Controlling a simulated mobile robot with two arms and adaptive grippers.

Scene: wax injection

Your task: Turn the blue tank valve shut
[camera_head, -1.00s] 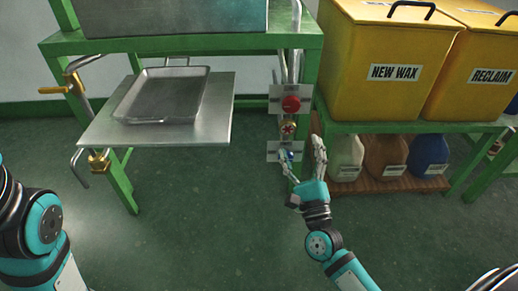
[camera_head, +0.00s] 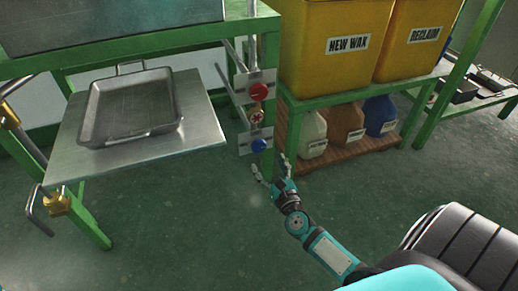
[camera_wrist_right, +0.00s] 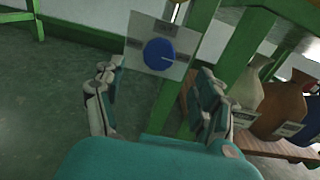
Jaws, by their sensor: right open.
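The blue valve (camera_head: 259,145) is a round knob on a light plate on the green table leg, below a red valve (camera_head: 258,92) and a small red-and-gold wheel (camera_head: 256,117). My right gripper (camera_head: 271,172) is open just below and in front of the blue valve. In the right wrist view the blue valve (camera_wrist_right: 159,53) with a pale mark on its face lies ahead, between and beyond the spread fingers (camera_wrist_right: 158,95). No finger is seen touching it. My left gripper is not in view.
A metal tray (camera_head: 130,105) sits on a steel shelf (camera_head: 190,140) at the left. Yellow bins (camera_head: 330,70) stand on a green stand at the right, with several jugs (camera_head: 312,135) on a wooden board below. The floor in front is clear.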

